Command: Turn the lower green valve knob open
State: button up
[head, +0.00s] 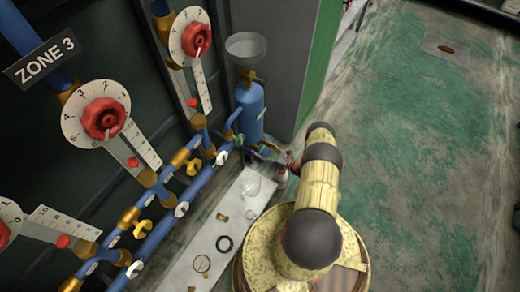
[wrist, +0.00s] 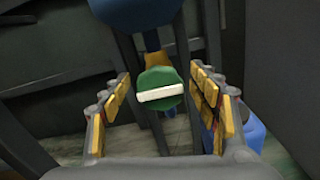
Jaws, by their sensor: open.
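The green valve knob (wrist: 162,102) is round with a white bar across its face, and the bar lies nearly level, its right end slightly higher. It sits in the middle of the wrist view, below a blue part (wrist: 140,14) and a brass neck. My gripper (wrist: 161,92) is open, with a yellow-padded finger on each side of the knob and visible gaps between. How far the fingertips are from the knob in depth I cannot tell. In the head view my gripper (head: 268,152) is small beside the blue pipework, and I cannot clearly make out the knob there.
A blue cylinder (head: 250,108) stands behind my gripper. Blue pipes with brass fittings and red dial knobs (head: 104,118) line the left wall. A pale bench (head: 206,240) holds a clear jar (head: 250,184) and a black ring (head: 224,244).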

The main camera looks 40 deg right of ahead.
jog(key=shift+w, duration=0.1)
jog(key=shift+c, duration=1)
jog(key=c, duration=1)
